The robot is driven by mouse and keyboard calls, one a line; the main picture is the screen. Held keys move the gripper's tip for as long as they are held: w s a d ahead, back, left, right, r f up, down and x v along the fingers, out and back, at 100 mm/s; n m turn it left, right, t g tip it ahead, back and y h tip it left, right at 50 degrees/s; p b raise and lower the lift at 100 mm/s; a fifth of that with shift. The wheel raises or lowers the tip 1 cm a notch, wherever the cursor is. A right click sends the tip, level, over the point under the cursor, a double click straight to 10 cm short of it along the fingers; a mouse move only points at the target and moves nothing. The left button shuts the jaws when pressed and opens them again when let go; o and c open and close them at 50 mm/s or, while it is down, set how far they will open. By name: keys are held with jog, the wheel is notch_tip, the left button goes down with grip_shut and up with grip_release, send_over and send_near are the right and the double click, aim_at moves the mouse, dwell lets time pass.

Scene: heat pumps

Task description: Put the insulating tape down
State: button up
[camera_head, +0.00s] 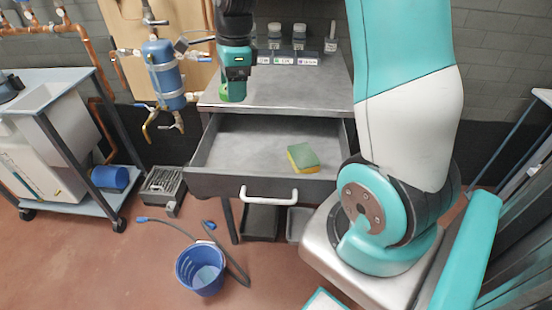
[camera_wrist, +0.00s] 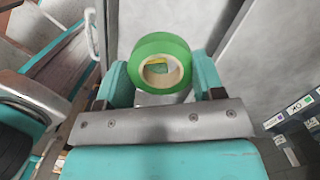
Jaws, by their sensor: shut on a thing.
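The insulating tape is a green roll with a pale core (camera_wrist: 160,43). My gripper (camera_wrist: 163,82) is shut on it, with a teal finger on either side of the roll. In the head view the green tape (camera_head: 232,92) shows at the lower end of my gripper (camera_head: 236,72), near the left front part of the grey worktop (camera_head: 300,88). The gripper points down. I cannot tell whether the tape touches the worktop or is held just above it.
The drawer (camera_head: 235,150) below the worktop is open, with a yellow and green sponge (camera_head: 303,158) in it. Labelled bottles (camera_head: 275,38) stand at the worktop's back. A blue tank with pipes (camera_head: 165,75) is left of the gripper. The worktop's middle and right are clear.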

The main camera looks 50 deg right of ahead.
aim_at(242, 161)
jog(key=f, duration=0.7)
jog(key=f+b, duration=0.1)
jog(key=f, duration=0.6)
jog(key=f+b, duration=0.1)
jog(key=f, duration=0.6)
jog(key=shift+w+d, duration=0.25)
jog(key=shift+d, duration=0.1)
jog(key=o, duration=0.9)
notch_tip(242, 161, up, 11)
jog(key=d, duration=0.1)
jog(key=s+a+r+n, duration=0.4)
jog(key=a+r+n, duration=0.2)
jog(key=a+n, duration=0.25)
jog(key=s+a+r+n+y, duration=0.1)
jog(key=s+a+r+n, duration=0.1)
jog(key=s+a+n, duration=0.3)
jog(key=s+a+r+n+y, duration=0.1)
jog(key=s+a+n, duration=0.4)
jog(key=n, duration=0.5)
jog(key=s+a+r+n+y+p, duration=0.1)
jog(key=s+a+r+n, duration=0.3)
jog(key=s+n, duration=0.3)
jog(key=shift+s+a+g, duration=0.3)
jog(key=shift+s+a, duration=0.3)
jog(key=shift+a, duration=0.05)
